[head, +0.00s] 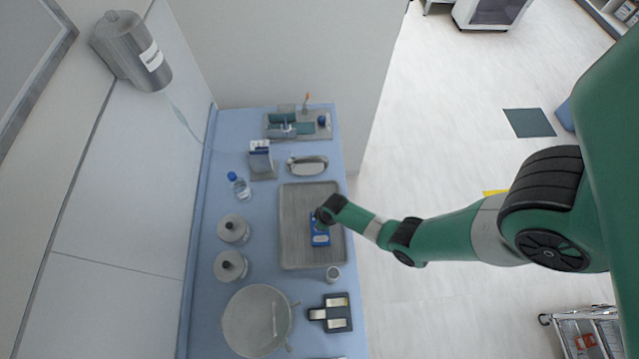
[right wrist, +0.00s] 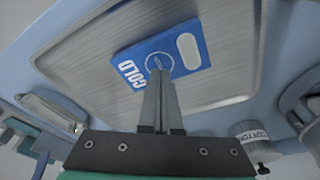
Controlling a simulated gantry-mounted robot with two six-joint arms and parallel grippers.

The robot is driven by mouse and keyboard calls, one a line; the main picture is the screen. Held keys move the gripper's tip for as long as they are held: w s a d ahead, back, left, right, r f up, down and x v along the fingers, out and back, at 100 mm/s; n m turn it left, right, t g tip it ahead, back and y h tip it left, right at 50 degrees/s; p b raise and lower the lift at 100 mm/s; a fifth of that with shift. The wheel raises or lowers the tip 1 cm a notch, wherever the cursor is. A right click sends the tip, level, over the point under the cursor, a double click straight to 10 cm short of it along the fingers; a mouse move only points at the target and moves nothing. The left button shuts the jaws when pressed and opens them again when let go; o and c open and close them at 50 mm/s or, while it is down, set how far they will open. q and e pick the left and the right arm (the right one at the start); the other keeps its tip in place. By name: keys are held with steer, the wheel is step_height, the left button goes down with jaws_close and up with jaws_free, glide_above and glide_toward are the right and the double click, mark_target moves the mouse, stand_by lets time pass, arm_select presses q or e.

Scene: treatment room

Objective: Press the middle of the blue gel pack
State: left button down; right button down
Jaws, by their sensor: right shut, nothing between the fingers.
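The blue gel pack (head: 320,238) lies flat in the grey metal tray (head: 295,252) on the blue counter. In the right wrist view the blue gel pack (right wrist: 190,40) shows the word COLD, a white oval and a ring mark in its middle. My right gripper (right wrist: 160,72) is shut and empty. Its fingertips appear at the lower edge of the ring mark; I cannot tell whether they touch the pack. In the head view my right gripper (head: 322,222) hides the far part of the pack. My left gripper is not in view.
Two lidded steel jars (head: 233,228) and a large round bowl (head: 255,318) stand left of and below the tray. A small cup (head: 333,273), a dark case (head: 337,312), a bottle (head: 240,187) and a kidney dish (head: 307,165) surround it.

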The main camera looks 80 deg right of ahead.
steer(key=shift+f+b, duration=0.8)
stand_by(0.4)
steer(key=shift+s+f, duration=0.1)
steer(key=shift+f, duration=0.05)
stand_by(1.0)
